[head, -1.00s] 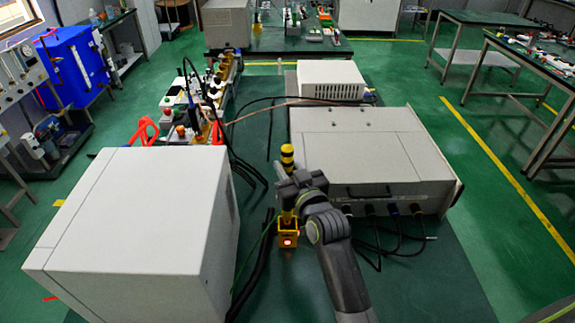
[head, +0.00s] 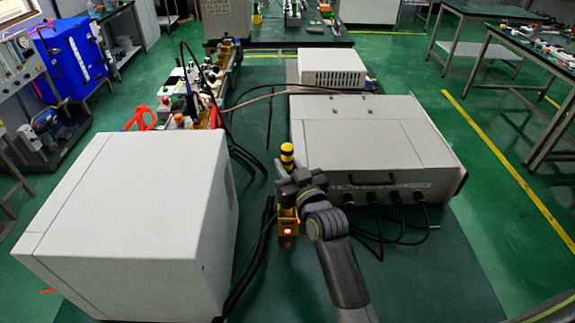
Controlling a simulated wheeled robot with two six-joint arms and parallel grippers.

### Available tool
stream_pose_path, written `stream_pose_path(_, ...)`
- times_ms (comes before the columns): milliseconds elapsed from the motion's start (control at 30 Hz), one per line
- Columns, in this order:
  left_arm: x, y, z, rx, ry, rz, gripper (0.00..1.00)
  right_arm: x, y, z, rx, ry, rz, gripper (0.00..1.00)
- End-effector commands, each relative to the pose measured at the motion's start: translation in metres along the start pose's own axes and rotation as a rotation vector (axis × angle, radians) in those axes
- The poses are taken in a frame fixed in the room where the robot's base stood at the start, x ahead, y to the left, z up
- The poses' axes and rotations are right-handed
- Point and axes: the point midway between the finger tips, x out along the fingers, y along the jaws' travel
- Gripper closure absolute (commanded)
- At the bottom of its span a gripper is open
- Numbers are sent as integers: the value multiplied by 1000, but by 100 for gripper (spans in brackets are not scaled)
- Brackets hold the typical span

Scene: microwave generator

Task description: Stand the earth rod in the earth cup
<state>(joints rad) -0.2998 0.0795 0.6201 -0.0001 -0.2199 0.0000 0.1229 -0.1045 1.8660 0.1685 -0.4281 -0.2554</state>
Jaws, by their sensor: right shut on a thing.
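The earth rod (head: 287,156), with black and yellow bands at its top, is upright in the head view. My right gripper (head: 292,188) is shut around it, and the bands stick up above the fingers. Just below the gripper is the earth cup (head: 288,227), a small yellow-orange box with a glowing light on its front. A yellow lower part of the rod shows between gripper and cup. I cannot tell how far the rod's lower end is inside the cup. My left gripper is not in view.
A large pale cabinet (head: 134,212) stands left of the cup, with black cables (head: 255,262) between. A grey instrument (head: 368,148) with dark leads stands at the right. The green bench top (head: 420,272) is fairly clear at the front right.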

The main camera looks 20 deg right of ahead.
Motion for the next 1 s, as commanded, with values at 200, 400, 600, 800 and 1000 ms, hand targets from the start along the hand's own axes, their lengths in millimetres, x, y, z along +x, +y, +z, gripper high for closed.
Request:
stream_pose_path(200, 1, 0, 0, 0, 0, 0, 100, 0, 0, 0, 0, 2, 0, 100)
stream_pose_path(400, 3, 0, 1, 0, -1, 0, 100, 0, 0, 4, 0, 1, 0, 100)
stream_pose_path(600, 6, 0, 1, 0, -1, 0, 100, 0, 0, 8, 0, 1, 0, 100)
stream_pose_path(800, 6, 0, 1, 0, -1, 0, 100, 0, 0, 9, 0, 2, 0, 100)
stream_pose_path(1000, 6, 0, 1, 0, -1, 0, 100, 0, 0, 9, 0, 2, 0, 66)
